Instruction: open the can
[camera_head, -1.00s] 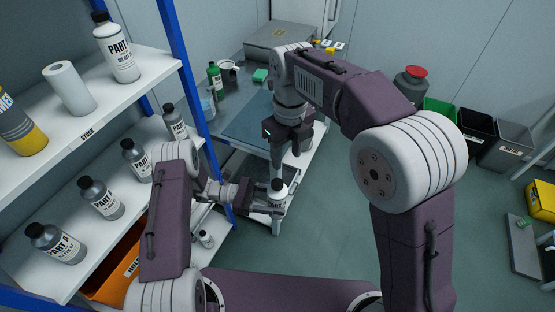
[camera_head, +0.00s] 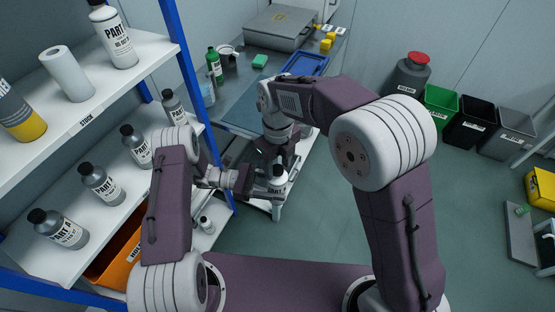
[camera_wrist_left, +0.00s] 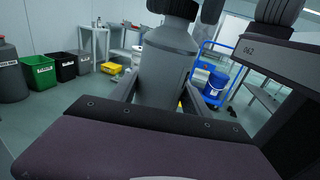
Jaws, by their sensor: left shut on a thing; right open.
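The can (camera_head: 278,182) is a pale grey bottle-shaped container with a printed label and a dark cap. My left gripper (camera_head: 258,182) is shut on its body and holds it upright, beside the front corner of the bench. In the left wrist view the grey can (camera_wrist_left: 165,72) fills the middle between the fingers, with its dark top at the upper edge. My right gripper (camera_head: 281,158) is open, pointing down just above the can's top. Whether its fingers straddle or touch the cap is hard to tell; the arm hides part of it.
A white shelf rack (camera_head: 112,222) with several bottles stands close at left, with an orange bin (camera_head: 120,256) low in it. The bench (camera_head: 240,104) behind carries a green bottle (camera_head: 214,66) and a blue tray (camera_head: 305,64). Bins stand at back right.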

